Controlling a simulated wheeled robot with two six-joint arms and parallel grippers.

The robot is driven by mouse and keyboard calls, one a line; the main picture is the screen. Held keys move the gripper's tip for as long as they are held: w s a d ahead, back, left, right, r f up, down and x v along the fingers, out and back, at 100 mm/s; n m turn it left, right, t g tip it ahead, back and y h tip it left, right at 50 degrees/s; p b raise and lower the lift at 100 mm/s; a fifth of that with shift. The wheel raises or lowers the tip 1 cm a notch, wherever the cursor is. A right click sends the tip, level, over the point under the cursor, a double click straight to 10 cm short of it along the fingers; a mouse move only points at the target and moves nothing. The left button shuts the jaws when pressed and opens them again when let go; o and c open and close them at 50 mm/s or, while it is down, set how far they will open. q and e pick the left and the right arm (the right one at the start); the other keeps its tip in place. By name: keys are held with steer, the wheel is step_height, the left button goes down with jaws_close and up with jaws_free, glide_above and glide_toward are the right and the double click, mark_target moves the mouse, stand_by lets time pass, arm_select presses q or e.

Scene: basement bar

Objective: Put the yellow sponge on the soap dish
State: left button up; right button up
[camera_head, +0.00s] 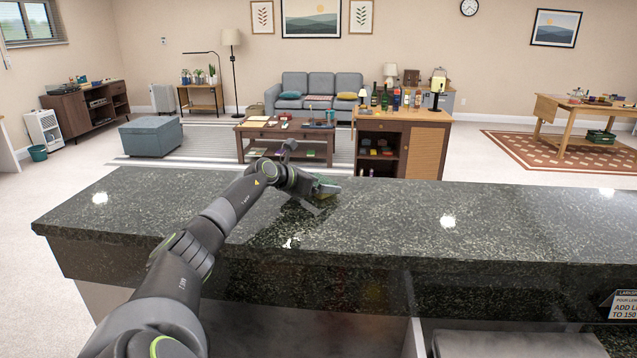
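My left arm reaches in from the lower left over the dark granite counter (420,215). Its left gripper (322,188) is low over the far part of the counter, pointing right. My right gripper is not in view.
The counter top is otherwise bare, with wide free room right of the gripper. Beyond its far edge stand a wooden cabinet (425,150) with bottles on top, a coffee table (285,133) and a grey sofa (320,90). A label sign (624,305) shows at the lower right.

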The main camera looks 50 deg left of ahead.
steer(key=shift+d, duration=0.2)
arm_select(q)
steer(key=shift+r, duration=0.2)
steer(key=shift+s+a, duration=0.15)
steer(key=shift+s, duration=0.15)
steer(key=b+v, duration=0.2)
steer(key=v, duration=0.6)
steer(key=shift+s+b, duration=0.3)
steer(key=shift+s, duration=0.1)
steer(key=shift+s+r, duration=0.35)
steer(key=shift+s, duration=0.2)
steer(key=shift+s+r, duration=0.3)
steer(key=shift+s, duration=0.25)
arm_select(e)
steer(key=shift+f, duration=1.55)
arm_select(q)
steer(key=shift+s+b, duration=0.1)
steer(key=shift+b, duration=0.2)
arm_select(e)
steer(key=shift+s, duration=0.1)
